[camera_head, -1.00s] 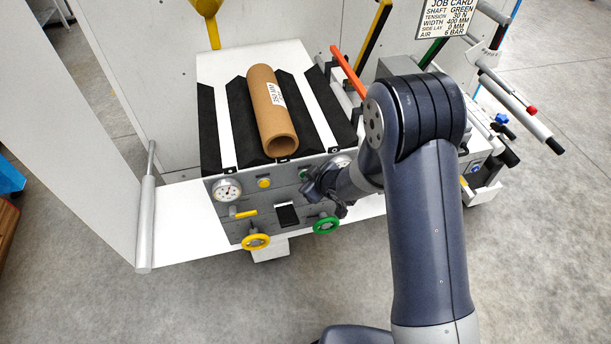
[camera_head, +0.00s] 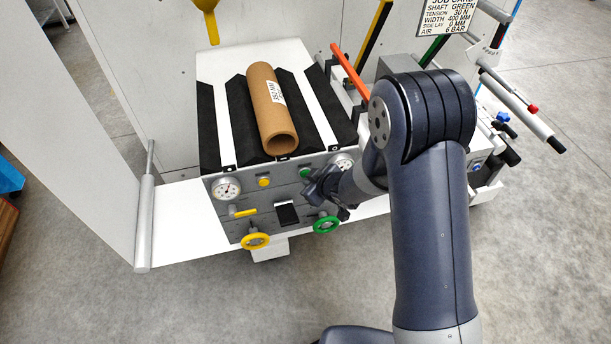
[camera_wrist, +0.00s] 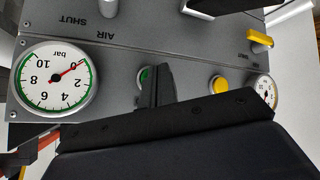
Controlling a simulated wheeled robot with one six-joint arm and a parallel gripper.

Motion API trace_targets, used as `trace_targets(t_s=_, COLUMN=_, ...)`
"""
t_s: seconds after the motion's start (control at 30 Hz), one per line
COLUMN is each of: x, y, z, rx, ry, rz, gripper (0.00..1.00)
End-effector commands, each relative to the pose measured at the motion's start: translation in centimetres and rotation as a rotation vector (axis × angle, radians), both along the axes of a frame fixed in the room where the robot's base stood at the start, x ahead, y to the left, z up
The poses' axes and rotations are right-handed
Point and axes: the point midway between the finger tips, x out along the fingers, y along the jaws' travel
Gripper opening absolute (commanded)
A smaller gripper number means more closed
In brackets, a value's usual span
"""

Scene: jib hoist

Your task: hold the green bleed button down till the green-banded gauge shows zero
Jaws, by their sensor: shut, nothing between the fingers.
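The green bleed button (camera_head: 305,173) is on the front panel below the cardboard core. In the wrist view the green button (camera_wrist: 145,75) is partly hidden by my fingers. My gripper (camera_wrist: 157,72) is shut and empty, its tips in front of the panel close to the button. In the head view my gripper (camera_head: 318,190) is just below and right of the button, seemingly off it. The green-banded gauge (camera_wrist: 55,82) appears upside down in the wrist view; its red needle points at about 0. In the head view this gauge (camera_head: 343,161) is partly hidden by my arm.
A yellow button (camera_head: 264,181), another gauge (camera_head: 227,188), a yellow lever (camera_head: 245,213) and a yellow handwheel (camera_head: 256,241) are on the panel's left. A green handwheel (camera_head: 326,225) is below my gripper. The cardboard core (camera_head: 270,105) lies on top. A grey post (camera_head: 146,222) stands left.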

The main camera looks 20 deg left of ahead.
Motion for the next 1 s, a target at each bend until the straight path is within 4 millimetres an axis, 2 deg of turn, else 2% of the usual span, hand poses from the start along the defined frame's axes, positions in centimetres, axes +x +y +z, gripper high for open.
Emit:
trace_targets(t_s=0.43, x=-0.6, y=-0.4, z=-0.1, rx=0.0, ry=0.001, rz=0.001, gripper=0.0)
trace_targets(t_s=0.8, x=-3.7, y=-2.3, z=-0.2, rx=0.0, ry=0.0, rz=0.001, gripper=0.0)
trace_targets(t_s=1.0, x=-4.5, y=-2.8, z=-0.1, rx=0.0, ry=0.0, rz=0.0, gripper=0.0)
